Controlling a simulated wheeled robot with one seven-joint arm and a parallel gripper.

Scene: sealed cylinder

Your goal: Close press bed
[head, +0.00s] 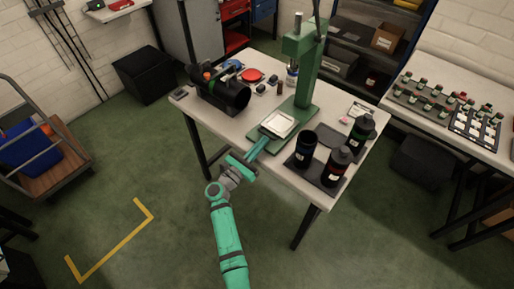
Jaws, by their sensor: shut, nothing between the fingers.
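A green press (302,70) stands on the white-topped table (325,122), its column rising at the back. The press bed (278,124), a pale square plate with a lighter rim, sits at the front of the press, apart from its upright column. My gripper (264,138) is at the near edge of the bed, at the table's front side. Its fingers look shut and hold nothing. I cannot tell whether the fingertips touch the bed.
Dark cylinders (305,146) stand on a dark tray (322,172) right of the bed. A black cylindrical device (225,92) lies left of the press. A side table (430,98) with several small parts is at right.

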